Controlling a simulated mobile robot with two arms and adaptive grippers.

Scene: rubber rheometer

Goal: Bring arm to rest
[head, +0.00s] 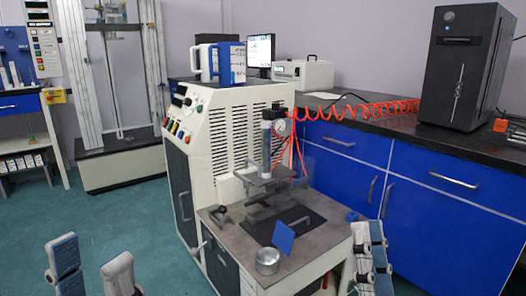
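My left gripper (90,250) is at the bottom left of the head view, over the green floor. Its two fingers point up and stand well apart, with nothing between them. My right gripper (368,232) is at the bottom right, beside the right edge of the rheometer's bench top (331,246). Its two fingers overlap closely from this angle, so I cannot tell whether it is open or shut. No object shows in it. The rest of both arms is out of view.
The rheometer (230,135) stands in the middle. A metal cup (268,260) and a blue square piece (284,237) are on its bench top. Blue cabinets (435,225) are on the right. A tall testing frame (117,150) is at back left. The floor (130,220) at left is clear.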

